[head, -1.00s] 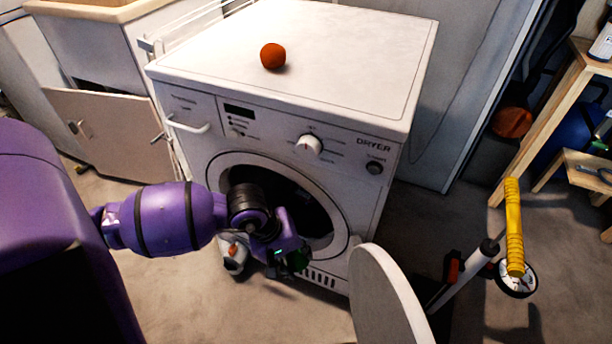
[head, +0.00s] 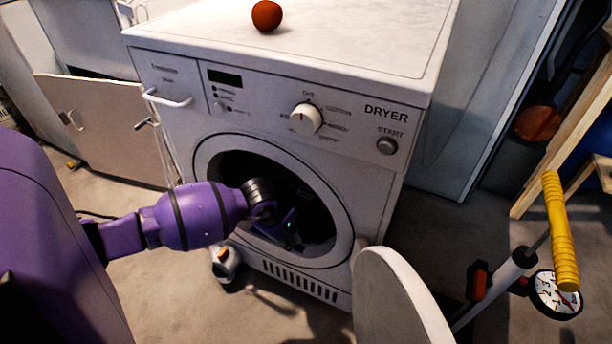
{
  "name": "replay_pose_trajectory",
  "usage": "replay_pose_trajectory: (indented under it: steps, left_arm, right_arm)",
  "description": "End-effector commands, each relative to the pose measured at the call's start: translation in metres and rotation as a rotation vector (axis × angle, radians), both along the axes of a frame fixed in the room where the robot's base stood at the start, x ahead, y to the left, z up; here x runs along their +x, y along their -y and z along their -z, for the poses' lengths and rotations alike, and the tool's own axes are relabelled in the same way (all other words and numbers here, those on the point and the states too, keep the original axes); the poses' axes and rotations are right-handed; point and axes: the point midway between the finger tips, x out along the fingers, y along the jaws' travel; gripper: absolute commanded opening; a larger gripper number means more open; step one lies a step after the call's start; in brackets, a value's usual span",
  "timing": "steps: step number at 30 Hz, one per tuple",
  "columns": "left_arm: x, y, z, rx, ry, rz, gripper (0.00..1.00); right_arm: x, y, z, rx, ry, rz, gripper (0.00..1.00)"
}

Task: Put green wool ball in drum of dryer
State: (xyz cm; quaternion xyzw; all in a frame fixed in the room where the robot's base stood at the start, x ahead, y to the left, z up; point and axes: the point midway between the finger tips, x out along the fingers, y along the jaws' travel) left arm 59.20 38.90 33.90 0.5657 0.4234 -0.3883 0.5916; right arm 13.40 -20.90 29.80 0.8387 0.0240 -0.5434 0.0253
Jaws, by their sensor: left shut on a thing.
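The white dryer (head: 370,190) stands in the middle with its round door (head: 400,300) swung open to the right. Its drum opening (head: 322,215) is dark inside. My left gripper (head: 292,232) reaches into the opening from the left, and its fingers are in shadow. It is shut on the green wool ball, which showed dark green at the fingers earlier. The ball cannot be made out now in the dark. My right gripper is not in view.
A red-orange ball (head: 267,15) lies on the dryer top. A small grey and orange item (head: 225,262) is on the floor below the opening. A pump with a yellow handle (head: 561,230) stands at right. A cabinet door (head: 105,125) hangs open at left.

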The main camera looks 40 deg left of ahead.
Motion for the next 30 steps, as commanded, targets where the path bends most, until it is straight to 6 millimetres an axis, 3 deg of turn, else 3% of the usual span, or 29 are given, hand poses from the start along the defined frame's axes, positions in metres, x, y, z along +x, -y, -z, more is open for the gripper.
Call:
replay_pose_trajectory:
  steps: [3,12,16,23,30]
  left_arm:
    - [0.033,-0.006,0.004,-0.003,0.001,-0.003,0.09]
    - [0.096,-0.021,0.003,-0.004,-0.001,-0.001,0.09]
    - [0.094,-0.021,0.024,-0.004,-0.005,0.0,0.09]
    - [0.095,-0.022,0.037,-0.002,-0.002,0.0,0.09]
    - [0.097,-0.021,0.07,-0.004,-0.001,-0.001,0.09]
  right_arm:
    - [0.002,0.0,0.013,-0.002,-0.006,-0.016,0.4]
    - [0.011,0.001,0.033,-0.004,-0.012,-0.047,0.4]
    - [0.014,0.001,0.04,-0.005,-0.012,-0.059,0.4]
    - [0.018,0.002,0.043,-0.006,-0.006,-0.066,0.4]
    - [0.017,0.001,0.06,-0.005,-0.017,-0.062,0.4]
